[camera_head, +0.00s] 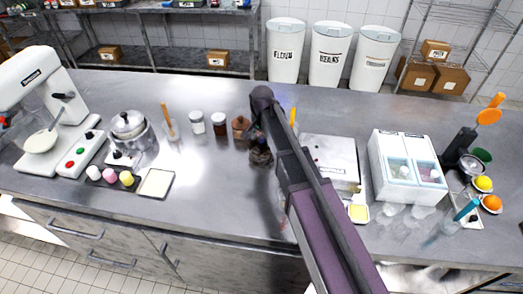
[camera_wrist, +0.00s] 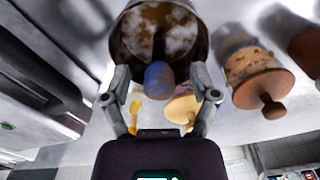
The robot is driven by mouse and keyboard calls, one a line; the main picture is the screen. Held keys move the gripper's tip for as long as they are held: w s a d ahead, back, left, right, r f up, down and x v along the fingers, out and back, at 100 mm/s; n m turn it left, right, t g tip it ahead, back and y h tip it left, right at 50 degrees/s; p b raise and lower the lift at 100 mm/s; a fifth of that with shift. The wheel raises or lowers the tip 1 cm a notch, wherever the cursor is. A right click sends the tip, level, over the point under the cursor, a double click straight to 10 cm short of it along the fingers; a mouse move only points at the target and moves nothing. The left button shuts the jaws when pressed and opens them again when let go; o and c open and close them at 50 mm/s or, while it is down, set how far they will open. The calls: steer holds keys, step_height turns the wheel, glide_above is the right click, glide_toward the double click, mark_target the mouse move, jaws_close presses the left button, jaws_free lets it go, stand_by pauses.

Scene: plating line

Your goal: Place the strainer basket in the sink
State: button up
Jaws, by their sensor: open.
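My gripper (camera_head: 261,150) is open over the middle of the steel counter. In the wrist view its two fingers (camera_wrist: 160,84) stand apart on either side of an upright blue-tipped handle or knob (camera_wrist: 159,76). That handle rises from a round, metal-rimmed vessel (camera_wrist: 117,45) with a mottled white and brown inside. I cannot tell whether this vessel is the strainer basket, or whether the fingers touch the handle. In the head view my arm and gripper hide most of this spot. I cannot make out a sink in either view.
A brown lidded pot (camera_head: 240,127) stands close left of my gripper, also in the wrist view (camera_wrist: 258,78). Jars (camera_head: 220,123) stand beside it. A white box (camera_head: 330,157) and a two-compartment bin (camera_head: 407,158) are to the right.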

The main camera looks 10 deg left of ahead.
jaws_close()
stand_by(0.3)
steer(key=shift+r, duration=0.15)
step_height(320, 180, up, 10)
steer(key=p, duration=1)
stand_by(0.7)
